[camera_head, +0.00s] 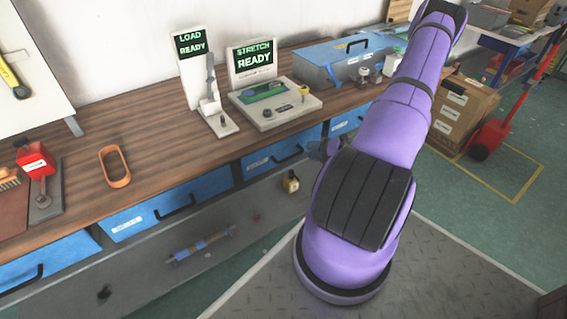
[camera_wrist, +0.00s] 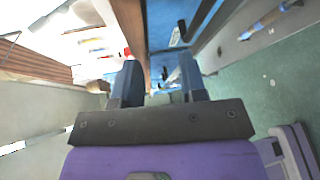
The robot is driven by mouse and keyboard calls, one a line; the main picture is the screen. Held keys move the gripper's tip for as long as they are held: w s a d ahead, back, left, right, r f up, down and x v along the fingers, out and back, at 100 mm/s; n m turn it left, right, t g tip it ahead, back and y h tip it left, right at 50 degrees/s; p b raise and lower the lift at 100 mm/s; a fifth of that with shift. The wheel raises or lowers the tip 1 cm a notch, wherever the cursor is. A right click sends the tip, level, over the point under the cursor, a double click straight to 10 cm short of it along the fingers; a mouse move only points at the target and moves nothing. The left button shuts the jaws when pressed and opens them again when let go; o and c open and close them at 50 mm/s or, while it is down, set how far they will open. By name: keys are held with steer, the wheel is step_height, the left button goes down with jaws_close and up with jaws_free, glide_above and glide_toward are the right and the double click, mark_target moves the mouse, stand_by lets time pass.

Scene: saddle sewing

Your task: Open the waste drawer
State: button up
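Several blue drawers sit under the wooden bench. In the head view one is at the front left (camera_head: 50,262), one in the left middle (camera_head: 130,222), one in the right middle (camera_head: 255,166) and one further right (camera_head: 342,126), partly behind my arm. Their labels are too small to read, so I cannot tell which is the waste drawer. The fronts look closed. My gripper (camera_wrist: 159,78) has its two fingers apart, with no object clearly held. A blue drawer front (camera_wrist: 160,22) with a dark handle lies above the fingers in the wrist view. In the head view my arm mostly hides the gripper.
The bench top (camera_head: 150,130) holds a load station (camera_head: 190,80), a stretch station (camera_head: 275,105), a blue case (camera_head: 330,65) and an orange ring (camera_head: 115,166). Cartons (camera_head: 460,112) and a red hand truck (camera_head: 492,135) stand right.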

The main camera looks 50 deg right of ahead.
mark_target(290, 157)
step_height(290, 157, down, 5)
steer(key=s+m+h, duration=0.2)
steer(key=m, duration=0.2)
steer(key=shift+t, duration=0.4)
steer(key=x, duration=1)
steer(key=shift+w+a, duration=0.25)
steer(key=shift+a, duration=0.1)
steer(key=shift+c, duration=0.3)
jaws_close()
